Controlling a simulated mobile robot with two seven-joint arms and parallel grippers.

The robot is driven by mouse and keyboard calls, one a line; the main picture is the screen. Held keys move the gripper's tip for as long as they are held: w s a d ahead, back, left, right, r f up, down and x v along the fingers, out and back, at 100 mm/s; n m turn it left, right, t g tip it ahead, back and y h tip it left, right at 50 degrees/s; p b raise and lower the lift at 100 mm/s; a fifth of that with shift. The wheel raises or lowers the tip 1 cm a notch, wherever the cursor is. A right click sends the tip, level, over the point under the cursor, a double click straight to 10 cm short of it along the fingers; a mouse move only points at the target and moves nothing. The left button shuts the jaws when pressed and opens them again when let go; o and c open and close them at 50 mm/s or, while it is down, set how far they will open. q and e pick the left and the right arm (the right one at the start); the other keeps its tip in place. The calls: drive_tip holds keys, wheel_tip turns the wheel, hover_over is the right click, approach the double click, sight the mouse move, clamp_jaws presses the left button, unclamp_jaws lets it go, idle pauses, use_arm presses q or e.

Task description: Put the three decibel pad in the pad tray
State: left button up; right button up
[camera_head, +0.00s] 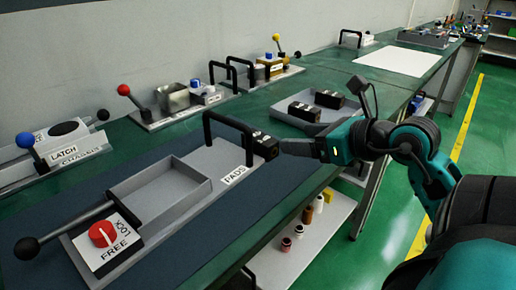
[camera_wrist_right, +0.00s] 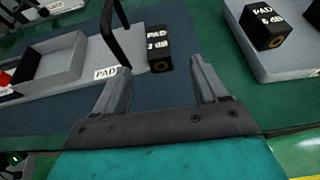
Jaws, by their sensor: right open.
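A black block pad (camera_head: 265,146) with white lettering stands at the right end of the grey fixture marked PADS, beside a black handle. It also shows in the wrist view (camera_wrist_right: 158,50), where its number is hard to read. My right gripper (camera_head: 284,147) is open and empty, its fingertips pointing at this pad from the right. In the wrist view, the pad lies ahead, between the lines of the two fingers. My left gripper is out of view.
The fixture has an open grey bin (camera_head: 160,195), a red LOCK/FREE knob (camera_head: 103,234) and a black-knobbed lever (camera_head: 27,248). Other lever fixtures stand along the wall. Black handles (camera_head: 232,72) rise behind. The blue mat (camera_head: 215,233) in front is clear.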

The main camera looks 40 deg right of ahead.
sight(268, 141)
drive_tip(key=x, duration=0.4)
drive_tip(key=shift+w+f, duration=0.1)
drive_tip(key=shift+f+x, duration=0.1)
drive_tip(key=shift+x, duration=1.5)
drive_tip(key=shift+f+x, duration=0.15)
drive_tip(key=shift+x, duration=1.45)
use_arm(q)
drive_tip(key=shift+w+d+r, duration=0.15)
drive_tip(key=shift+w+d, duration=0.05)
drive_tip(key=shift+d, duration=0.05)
use_arm(e)
drive_tip(key=shift+a, duration=0.15)
drive_tip(key=c, duration=1.2)
use_arm(q)
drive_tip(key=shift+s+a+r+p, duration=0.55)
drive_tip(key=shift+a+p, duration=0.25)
drive_tip(key=shift+p, duration=1.25)
use_arm(e)
wheel_tip(268, 141, up, 20)
